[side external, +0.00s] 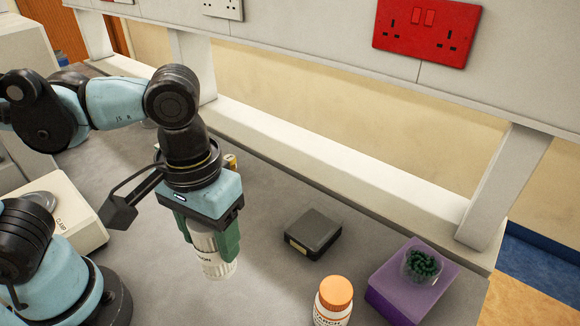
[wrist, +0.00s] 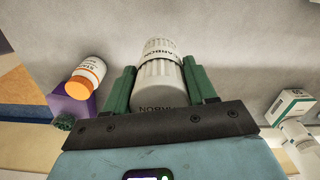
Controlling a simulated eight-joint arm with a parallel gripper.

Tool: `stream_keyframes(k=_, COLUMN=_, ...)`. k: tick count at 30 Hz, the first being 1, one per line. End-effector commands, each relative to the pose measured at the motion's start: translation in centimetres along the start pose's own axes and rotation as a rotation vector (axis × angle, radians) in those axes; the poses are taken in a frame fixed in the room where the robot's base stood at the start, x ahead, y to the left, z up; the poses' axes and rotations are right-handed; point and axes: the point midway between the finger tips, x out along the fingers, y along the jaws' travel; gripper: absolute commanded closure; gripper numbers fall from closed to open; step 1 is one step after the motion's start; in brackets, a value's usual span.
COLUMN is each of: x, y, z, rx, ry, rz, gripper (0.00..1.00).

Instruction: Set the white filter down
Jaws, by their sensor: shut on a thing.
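The white filter (side external: 213,254) is a ribbed white cylinder with dark lettering. The wrist view shows it (wrist: 160,82) with "CARBON" printed on it. My gripper (side external: 217,246) is shut on it, with green fingers on either side, as the wrist view also shows (wrist: 160,70). The filter hangs nearly upright, lower end down, over the grey bench (side external: 265,290). I cannot tell whether its lower end touches the bench. Its upper end is hidden between the fingers.
A dark box (side external: 313,234) lies right of the filter. An orange-capped bottle (side external: 333,303) and a purple block (side external: 396,288) bearing a cup of green pieces (side external: 423,265) stand further right. A white-and-green box (wrist: 290,104) is at right in the wrist view. Bench around the filter looks clear.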

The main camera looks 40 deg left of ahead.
Motion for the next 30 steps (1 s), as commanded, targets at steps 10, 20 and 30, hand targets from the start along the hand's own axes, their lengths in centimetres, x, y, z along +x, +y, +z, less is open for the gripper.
stream_keyframes(k=10, x=1.9, y=3.3, z=1.4, rx=0.017, ry=0.000, rz=0.000, gripper=0.77)
stream_keyframes(k=20, x=4.9, y=3.3, z=1.3, rx=0.017, ry=0.000, rz=0.000, gripper=0.77)
stream_keyframes(k=30, x=7.9, y=3.3, z=1.3, rx=0.017, ry=0.000, rz=0.000, gripper=0.77)
